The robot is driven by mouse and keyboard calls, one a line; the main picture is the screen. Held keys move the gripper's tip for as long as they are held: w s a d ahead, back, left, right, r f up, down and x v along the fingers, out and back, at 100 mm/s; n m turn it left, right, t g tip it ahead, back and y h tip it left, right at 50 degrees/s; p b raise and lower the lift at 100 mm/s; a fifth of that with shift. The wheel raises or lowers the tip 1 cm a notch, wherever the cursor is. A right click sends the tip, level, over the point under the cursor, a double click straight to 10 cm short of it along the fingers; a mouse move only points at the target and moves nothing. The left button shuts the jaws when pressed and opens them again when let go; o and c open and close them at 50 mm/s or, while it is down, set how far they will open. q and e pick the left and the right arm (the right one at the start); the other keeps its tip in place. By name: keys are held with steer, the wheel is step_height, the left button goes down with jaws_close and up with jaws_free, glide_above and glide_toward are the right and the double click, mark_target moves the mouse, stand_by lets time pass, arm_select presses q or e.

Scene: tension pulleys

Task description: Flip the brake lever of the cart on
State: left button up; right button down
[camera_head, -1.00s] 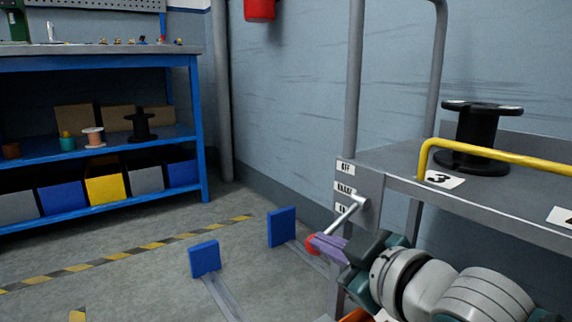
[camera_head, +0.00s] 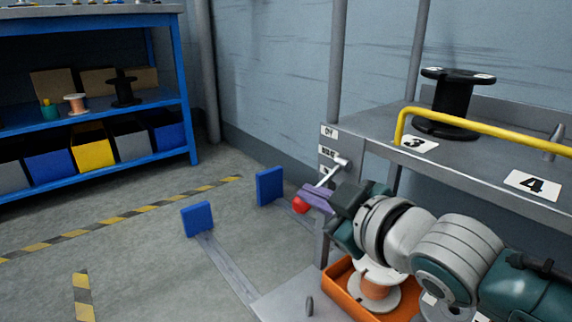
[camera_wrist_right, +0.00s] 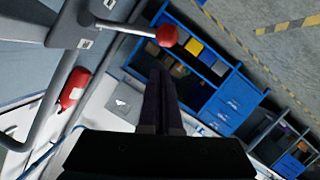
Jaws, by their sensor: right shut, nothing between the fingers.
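The cart (camera_head: 470,165) is grey metal and stands at the right. Its brake lever (camera_head: 328,175) is a thin metal rod on the corner plate, slanting down and left to a red knob (camera_head: 299,206). White labels (camera_head: 328,152) are on the plate; the lowest is partly covered. In the right wrist view the red knob (camera_wrist_right: 167,36) is beyond and apart from the shut fingertips (camera_wrist_right: 160,75). My left gripper is not in view.
A yellow rail (camera_head: 480,147) runs along the cart top, where a black spool (camera_head: 447,105) stands. An orange tray (camera_head: 340,289) holding a spool is on the lower shelf. Blue upright plates (camera_head: 269,186) rise from floor rails at left. A blue workbench (camera_head: 186,100) stands behind.

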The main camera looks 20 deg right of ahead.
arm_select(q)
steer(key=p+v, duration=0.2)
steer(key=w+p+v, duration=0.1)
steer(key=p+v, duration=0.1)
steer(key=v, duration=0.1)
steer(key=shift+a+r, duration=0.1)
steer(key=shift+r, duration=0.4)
arm_select(e)
steer(key=v, duration=1)
steer(key=shift+s, duration=0.2)
steer(key=shift+r, duration=0.1)
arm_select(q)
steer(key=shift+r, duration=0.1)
arm_select(e)
steer(key=shift+a+r, duration=0.1)
